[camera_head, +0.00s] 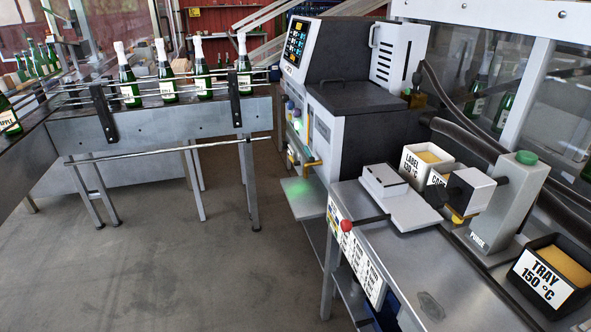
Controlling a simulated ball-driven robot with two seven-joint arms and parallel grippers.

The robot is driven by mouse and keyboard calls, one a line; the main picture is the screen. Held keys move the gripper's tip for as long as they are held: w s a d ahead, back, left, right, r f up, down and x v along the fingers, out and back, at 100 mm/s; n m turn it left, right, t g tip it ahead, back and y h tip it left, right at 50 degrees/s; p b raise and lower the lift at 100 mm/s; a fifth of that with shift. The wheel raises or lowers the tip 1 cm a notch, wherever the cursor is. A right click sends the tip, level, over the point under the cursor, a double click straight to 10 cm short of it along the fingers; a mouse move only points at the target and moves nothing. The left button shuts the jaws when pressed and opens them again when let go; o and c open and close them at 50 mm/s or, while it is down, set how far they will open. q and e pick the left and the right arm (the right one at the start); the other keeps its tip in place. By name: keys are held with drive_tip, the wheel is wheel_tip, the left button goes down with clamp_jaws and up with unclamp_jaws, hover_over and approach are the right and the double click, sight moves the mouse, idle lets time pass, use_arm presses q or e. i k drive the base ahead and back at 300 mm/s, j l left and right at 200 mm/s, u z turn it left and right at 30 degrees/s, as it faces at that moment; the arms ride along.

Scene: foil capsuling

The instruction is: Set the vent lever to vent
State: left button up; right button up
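No lever with a readable "vent" label shows. A red ball knob (346,225) sits on a thin rod at the front edge of the right-hand metal bench. A small yellow handle-like part (312,163) sticks out from the front of the white and dark machine (345,130), near a green glow. I cannot tell which of these, if either, is the vent lever, or its setting. Neither of my grippers is in view.
A metal bench (440,290) holds a post marked "PURGE" (508,205), a "LABEL 130 °C" box (424,160) and a black "TRAY 150 °C" box (548,275). A conveyor (175,125) carries green bottles at left. The grey floor (180,270) between is clear.

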sight(297, 164)
drive_tip(key=i+j, duration=0.1)
drive_tip(key=i, duration=0.3)
drive_tip(key=i+j+z, duration=0.1)
drive_tip(key=i+j, duration=0.2)
drive_tip(key=i+j+z, duration=0.1)
drive_tip(key=i+j, duration=0.25)
drive_tip(key=i+j+z, duration=0.1)
drive_tip(key=i+j, duration=0.2)
drive_tip(key=i+j+z, duration=0.1)
drive_tip(key=i+j, duration=0.2)
drive_tip(key=j, duration=0.2)
drive_tip(key=i+j+z, duration=0.1)
drive_tip(key=i+j, duration=0.15)
drive_tip(key=j, duration=0.15)
drive_tip(key=i+j+z, duration=0.1)
drive_tip(key=i+j, duration=0.15)
drive_tip(key=j, duration=0.2)
drive_tip(key=i+j+z, duration=0.1)
drive_tip(key=i+j, duration=0.15)
drive_tip(key=j, duration=0.2)
